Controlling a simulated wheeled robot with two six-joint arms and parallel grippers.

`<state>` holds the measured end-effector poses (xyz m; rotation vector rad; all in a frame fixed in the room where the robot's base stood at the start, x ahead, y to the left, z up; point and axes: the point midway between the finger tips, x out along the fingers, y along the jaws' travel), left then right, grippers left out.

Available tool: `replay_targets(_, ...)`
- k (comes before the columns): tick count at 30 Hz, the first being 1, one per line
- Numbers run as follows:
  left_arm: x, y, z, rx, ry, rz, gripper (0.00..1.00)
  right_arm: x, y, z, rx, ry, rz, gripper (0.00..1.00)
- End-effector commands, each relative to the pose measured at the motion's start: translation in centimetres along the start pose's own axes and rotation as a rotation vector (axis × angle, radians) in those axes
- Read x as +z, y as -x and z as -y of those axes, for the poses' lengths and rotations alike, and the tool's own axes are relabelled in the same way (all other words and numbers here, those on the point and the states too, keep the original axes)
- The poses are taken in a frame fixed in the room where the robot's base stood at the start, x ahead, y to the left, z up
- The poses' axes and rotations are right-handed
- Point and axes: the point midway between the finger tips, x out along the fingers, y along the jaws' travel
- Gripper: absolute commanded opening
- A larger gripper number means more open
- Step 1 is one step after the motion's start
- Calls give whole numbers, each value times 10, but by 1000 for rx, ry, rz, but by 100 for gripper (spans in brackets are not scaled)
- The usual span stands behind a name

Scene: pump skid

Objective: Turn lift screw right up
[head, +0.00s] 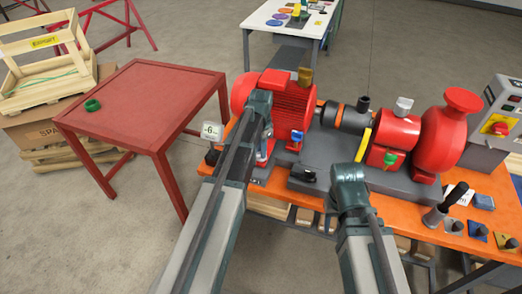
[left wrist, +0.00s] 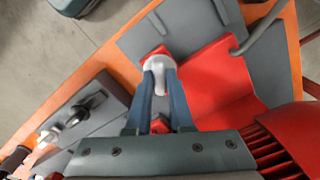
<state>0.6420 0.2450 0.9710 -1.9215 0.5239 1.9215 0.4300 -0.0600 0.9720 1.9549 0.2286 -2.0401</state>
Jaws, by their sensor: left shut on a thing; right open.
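The lift screw (left wrist: 157,66) has a pale grey rounded head and stands at a red motor foot in the left wrist view. My left gripper (left wrist: 162,76) is shut on it, one dark finger on each side. In the head view my left gripper (head: 263,155) reaches down at the near left end of the red motor (head: 294,101), and its wrist hides most of the screw. My right gripper (head: 347,183) is over the front of the skid, apart from the motor. Its fingers are mostly hidden under its wrist.
A grey block with a black lever (head: 303,172) lies between my arms on the orange bench (head: 430,232). The red pump (head: 447,132) stands to the right. A small display reading -6 (head: 212,131) stands at left. A red table (head: 140,105) is further left.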

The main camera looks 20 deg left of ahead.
Motion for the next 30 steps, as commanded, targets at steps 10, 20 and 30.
replay_targets(10,0,0,0,0,-9,0,0,0,0,0,0,0,0,50)
replay_targets(20,0,0,0,0,-7,0,50,0,0,0,0,0,0,50)
replay_targets(30,0,3,0,0,-7,0,50,0,3,0,0,0,0,50)
